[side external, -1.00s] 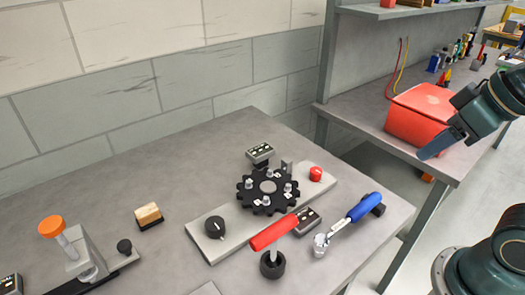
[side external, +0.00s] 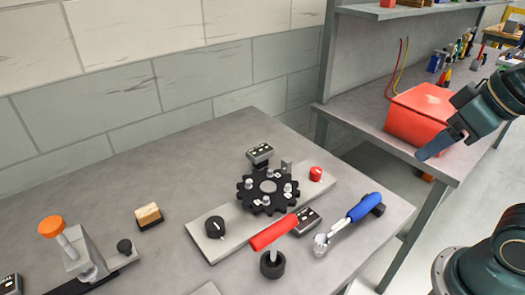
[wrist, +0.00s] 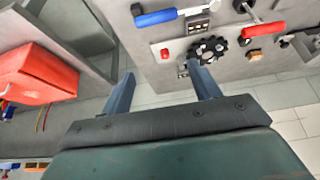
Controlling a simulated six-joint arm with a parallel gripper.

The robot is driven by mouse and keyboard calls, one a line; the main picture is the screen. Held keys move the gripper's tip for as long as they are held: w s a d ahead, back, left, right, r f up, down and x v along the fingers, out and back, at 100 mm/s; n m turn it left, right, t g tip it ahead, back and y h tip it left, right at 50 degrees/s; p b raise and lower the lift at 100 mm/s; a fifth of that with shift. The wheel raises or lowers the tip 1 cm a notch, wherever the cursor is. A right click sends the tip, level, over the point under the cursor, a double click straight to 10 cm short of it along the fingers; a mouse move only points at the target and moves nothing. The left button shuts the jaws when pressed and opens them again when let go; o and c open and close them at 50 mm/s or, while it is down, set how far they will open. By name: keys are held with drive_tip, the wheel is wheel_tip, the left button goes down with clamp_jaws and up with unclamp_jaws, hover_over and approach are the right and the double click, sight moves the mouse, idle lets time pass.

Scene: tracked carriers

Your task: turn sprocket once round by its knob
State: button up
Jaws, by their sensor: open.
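The black toothed sprocket (side external: 267,191) lies flat on a light grey plate (side external: 228,228) on the table, with several metal pegs standing on it. In the wrist view the sprocket (wrist: 207,48) shows beyond my gripper's right finger. A black round knob (side external: 215,226) with a white mark sits on the plate's left end. A red button (side external: 316,173) is at its right end. I cannot tell which peg is the sprocket's knob. My gripper (side external: 437,146) is at the far right, well away from the sprocket. In the wrist view my gripper (wrist: 163,88) is open, with nothing between its fingers.
An orange-topped lever (side external: 50,227) and a wooden-topped block (side external: 148,214) are at left. A red bin (side external: 415,115) sits on the other bench. The table's back left is clear.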

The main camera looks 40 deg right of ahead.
drive_tip(key=w+a+r+m+g, duration=0.1)
drive_tip(key=w+a+r+m, duration=0.25)
drive_tip(key=w, duration=0.45)
drive_tip(key=m+g, duration=0.5)
drive_tip(key=m, duration=0.7)
hover_over(215, 223)
wheel_tip(215, 223, down, 12)
drive_tip(key=f, duration=0.1)
drive_tip(key=shift+r, duration=0.25)
drive_tip(key=shift+f, duration=0.1)
drive_tip(key=shift+f, duration=6.8)
